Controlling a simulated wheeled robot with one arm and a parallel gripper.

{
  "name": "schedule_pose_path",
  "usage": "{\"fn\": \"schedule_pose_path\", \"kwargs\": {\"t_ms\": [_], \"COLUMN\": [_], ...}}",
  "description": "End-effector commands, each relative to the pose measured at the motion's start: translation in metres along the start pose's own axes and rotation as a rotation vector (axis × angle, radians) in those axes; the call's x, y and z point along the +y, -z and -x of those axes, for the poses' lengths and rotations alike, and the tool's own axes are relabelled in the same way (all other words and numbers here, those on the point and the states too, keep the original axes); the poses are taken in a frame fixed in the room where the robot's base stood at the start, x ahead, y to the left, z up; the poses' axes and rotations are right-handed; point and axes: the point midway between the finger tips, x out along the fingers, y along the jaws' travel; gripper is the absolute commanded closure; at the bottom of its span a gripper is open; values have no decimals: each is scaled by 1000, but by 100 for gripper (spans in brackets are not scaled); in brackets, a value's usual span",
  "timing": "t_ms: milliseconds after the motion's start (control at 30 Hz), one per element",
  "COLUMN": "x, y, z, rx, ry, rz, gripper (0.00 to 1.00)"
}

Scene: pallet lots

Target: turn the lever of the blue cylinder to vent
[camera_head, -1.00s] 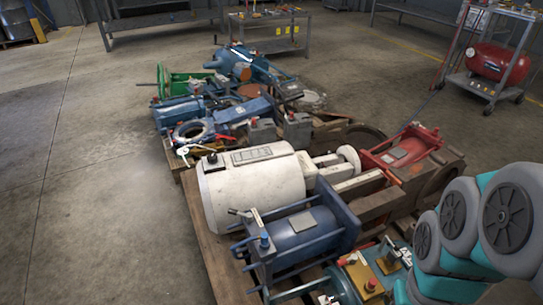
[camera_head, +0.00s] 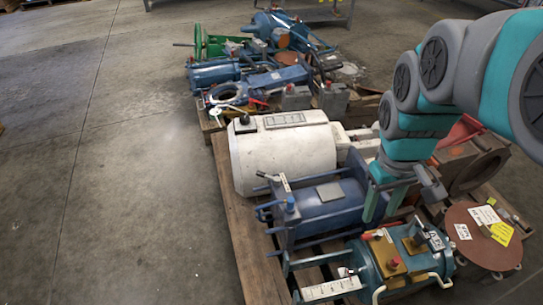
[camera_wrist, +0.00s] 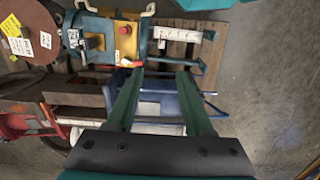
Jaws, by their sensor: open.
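A blue cylinder (camera_head: 325,205) in a blue frame lies on the near pallet, between a white cylinder and a teal one. A small lever with a dark knob (camera_head: 262,174) and a pale label plate (camera_head: 284,182) sit at its left end. The lever's setting is too small to read. My gripper (camera_head: 383,213) is open and empty above the cylinder's right end, pointing down. In the wrist view my gripper (camera_wrist: 160,73) shows two spread teal fingers, with the blue cylinder (camera_wrist: 160,98) partly visible between and beyond them. The lever is not clear there.
The white cylinder (camera_head: 278,156) lies behind. The teal cylinder (camera_head: 400,262) with a yellow block (camera_head: 388,256) lies in front. A brown disc (camera_head: 480,238) with labels is at right. More blue equipment (camera_head: 213,76) stands on the rear pallet. The floor at left (camera_head: 110,200) is clear.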

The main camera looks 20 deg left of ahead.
Motion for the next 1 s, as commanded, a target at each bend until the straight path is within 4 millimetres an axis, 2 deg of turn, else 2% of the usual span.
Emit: {"fn": "schedule_pose_path", "kwargs": {"t_ms": [33, 100, 267, 467, 600, 800, 1000], "x": [-5, -12, -38, -87, -131, -180, -197], "y": [22, 52, 116, 193, 239, 280, 292], "z": [-5, -7, -15, -30, -44, -59, -66], "rx": [7, 21, 53, 94, 123, 153, 160], "ry": [-10, -25, -56, -98, -125, -154, -163], "rz": [61, 141, 324, 555, 710, 864, 915], "gripper": [48, 48, 48, 48, 48, 48, 48]}}
